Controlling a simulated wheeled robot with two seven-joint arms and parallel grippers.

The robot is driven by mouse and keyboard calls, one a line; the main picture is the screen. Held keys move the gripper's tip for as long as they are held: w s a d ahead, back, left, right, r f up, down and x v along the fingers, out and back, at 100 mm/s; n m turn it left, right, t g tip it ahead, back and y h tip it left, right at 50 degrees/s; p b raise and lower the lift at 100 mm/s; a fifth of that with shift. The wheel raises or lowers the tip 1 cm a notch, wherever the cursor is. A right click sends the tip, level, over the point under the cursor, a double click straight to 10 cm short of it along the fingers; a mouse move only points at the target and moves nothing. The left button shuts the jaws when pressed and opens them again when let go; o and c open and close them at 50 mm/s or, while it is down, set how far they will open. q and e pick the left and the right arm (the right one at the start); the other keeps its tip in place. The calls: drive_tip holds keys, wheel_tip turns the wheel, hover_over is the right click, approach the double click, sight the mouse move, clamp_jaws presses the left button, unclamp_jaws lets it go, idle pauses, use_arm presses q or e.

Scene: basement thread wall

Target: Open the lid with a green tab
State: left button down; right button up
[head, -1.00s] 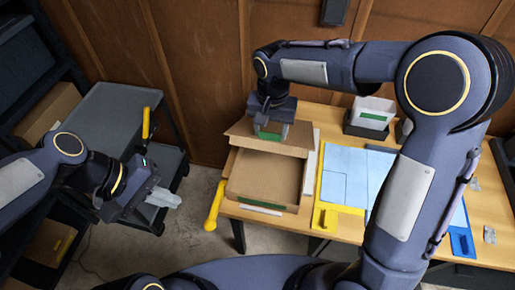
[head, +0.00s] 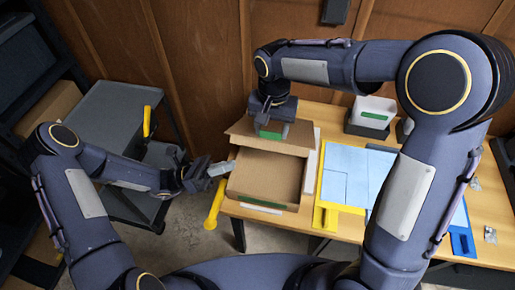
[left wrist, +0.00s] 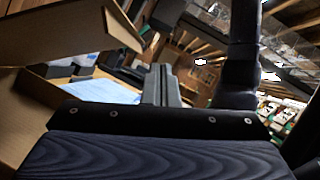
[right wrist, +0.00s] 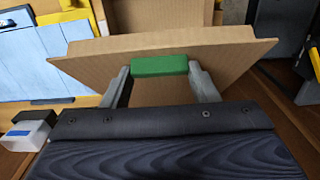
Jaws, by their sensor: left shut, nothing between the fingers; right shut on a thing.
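A cardboard box (head: 262,182) sits at the left end of the wooden table with its lid (head: 290,146) raised along the far side. The lid carries a green tab (right wrist: 160,65). My right gripper (right wrist: 160,78) is shut on the green tab, one finger at each end of it, and the lid tilts up in front of it. My left gripper (head: 222,168) is shut and empty, its tips close to the box's left side. In the left wrist view the cardboard lid (left wrist: 70,30) and box wall stand close by at the left. I cannot tell whether the left fingers touch the box.
A yellow-framed mat with light blue sheets (head: 345,180) lies right of the box. A white bin with a green label (head: 373,112) stands behind it. A yellow handle (head: 215,205) juts from the table's left edge. A grey cart (head: 105,115) stands at the left.

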sight(270, 141)
drive_tip(key=shift+w+d+f, duration=0.15)
drive_tip(key=shift+w+d, duration=0.05)
drive_tip(key=shift+d, duration=0.05)
use_arm(q)
wheel_tip(270, 141, down, 4)
drive_tip(key=w+n+t+h, duration=0.2)
drive_tip(key=n+t, duration=0.4)
drive_tip(key=n, duration=0.1)
drive_tip(key=x, duration=1)
drive_tip(key=shift+d+f, duration=0.15)
drive_tip(key=shift+d, duration=0.4)
drive_tip(key=shift+w, duration=0.1)
